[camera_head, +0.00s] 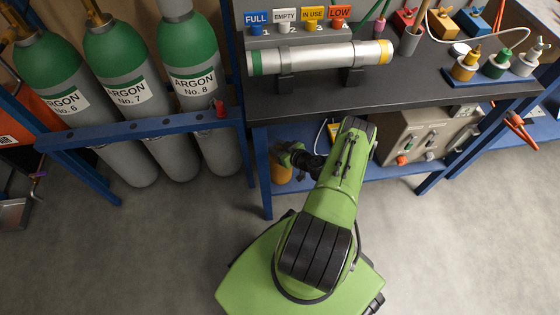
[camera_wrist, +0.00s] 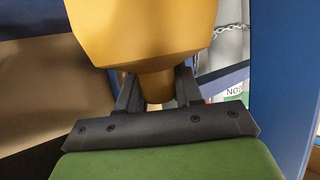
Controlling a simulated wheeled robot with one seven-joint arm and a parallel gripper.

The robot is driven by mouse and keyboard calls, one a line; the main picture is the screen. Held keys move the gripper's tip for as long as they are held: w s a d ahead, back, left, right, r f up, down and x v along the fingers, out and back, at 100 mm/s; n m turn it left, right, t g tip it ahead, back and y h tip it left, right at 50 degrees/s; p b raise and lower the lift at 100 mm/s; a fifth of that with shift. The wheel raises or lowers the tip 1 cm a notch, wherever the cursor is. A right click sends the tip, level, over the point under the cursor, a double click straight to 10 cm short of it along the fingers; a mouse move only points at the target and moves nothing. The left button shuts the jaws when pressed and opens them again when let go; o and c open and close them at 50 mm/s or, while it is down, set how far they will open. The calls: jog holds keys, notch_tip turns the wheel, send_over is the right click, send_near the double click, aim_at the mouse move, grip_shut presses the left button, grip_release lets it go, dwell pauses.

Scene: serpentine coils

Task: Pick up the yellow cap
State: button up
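The yellow cap (camera_wrist: 145,30) fills the upper middle of the wrist view, wide above with a narrower neck below. The neck shows between the two dark fingers of my gripper (camera_wrist: 158,88), one close on each side. The wide part of the cap hides the fingertips, so I cannot tell whether the fingers press on the neck. In the head view my gripper (camera_head: 287,152) reaches left under the bench top. A yellow-orange thing, probably the cap (camera_head: 281,174), shows just below it, partly hidden by gripper and bench frame.
The dark bench top (camera_head: 420,85) lies above my gripper, with a blue leg (camera_head: 263,180) close on its left. Argon cylinders (camera_head: 205,110) stand behind a blue rail (camera_head: 150,132) further left. A beige box (camera_head: 425,135) sits on the lower shelf at right. The floor in front is clear.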

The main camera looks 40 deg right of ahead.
grip_shut()
